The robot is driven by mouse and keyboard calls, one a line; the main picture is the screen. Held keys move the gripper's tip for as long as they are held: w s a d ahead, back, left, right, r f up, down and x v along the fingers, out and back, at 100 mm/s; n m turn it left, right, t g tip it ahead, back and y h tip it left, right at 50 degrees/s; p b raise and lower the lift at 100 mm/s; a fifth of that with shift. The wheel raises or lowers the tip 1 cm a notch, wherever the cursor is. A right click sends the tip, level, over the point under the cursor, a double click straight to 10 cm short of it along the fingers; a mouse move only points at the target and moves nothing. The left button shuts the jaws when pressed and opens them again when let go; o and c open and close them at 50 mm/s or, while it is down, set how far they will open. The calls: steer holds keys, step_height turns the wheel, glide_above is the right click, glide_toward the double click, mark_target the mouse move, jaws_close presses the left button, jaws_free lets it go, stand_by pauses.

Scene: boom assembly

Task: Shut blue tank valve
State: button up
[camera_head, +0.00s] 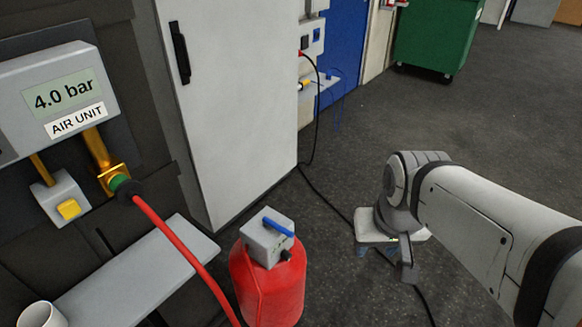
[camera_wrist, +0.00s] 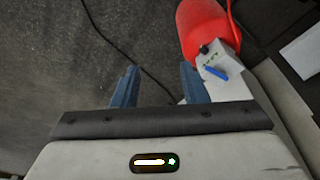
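The red tank (camera_head: 268,285) stands on the floor left of my gripper in the head view. A pale valve box (camera_head: 262,243) sits on its top, with a blue valve lever (camera_head: 278,226) lying across it at a slant. In the wrist view the tank (camera_wrist: 203,30) is at the top right, with the blue lever (camera_wrist: 215,72) just right of my right finger. My gripper (camera_wrist: 157,86) is open, with nothing between its two blue-grey fingers. In the head view my gripper (camera_head: 378,250) points down to the right of the tank, its fingers mostly hidden.
The air unit (camera_head: 62,92) at the left reads 4.0 bar, with a red hose (camera_head: 182,248) running down from it. A grey shelf (camera_head: 140,280) and white cup (camera_head: 42,315) are below. A tall white cabinet (camera_head: 232,105) stands behind the tank. A black cable (camera_head: 325,198) crosses the floor.

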mark_target(287, 233)
steer(key=w+a+f+m+g+y+b, duration=0.2)
steer(key=a+f+m+y+b, duration=0.25)
steer(key=a+f+b, duration=0.35)
steer(key=w+a+f+m+g+y+b, duration=0.15)
steer(key=a+f+m+y+b, duration=0.3)
steer(key=f+b, duration=0.5)
steer(key=w+d+f+m+t+y+b, duration=0.1)
steer(key=w+f+m+t+y+b, duration=0.2)
steer(key=w+f+m+t+b, duration=0.45)
steer(key=w+d+f+m+t+y+b, duration=0.1)
steer(key=w+f+m+t+y+b, duration=0.3)
steer(key=w+m, duration=0.45)
steer(key=w+a, duration=0.2)
steer(key=w+a+n+h, duration=0.1)
steer(key=w+a, duration=0.1)
steer(key=w+a+n, duration=0.1)
steer(key=w+a, duration=0.1)
steer(key=shift+a+f+b, duration=0.1)
steer(key=shift+f+b, duration=0.15)
steer(key=shift+b, duration=0.1)
steer(key=shift+c, duration=0.4)
jaws_close()
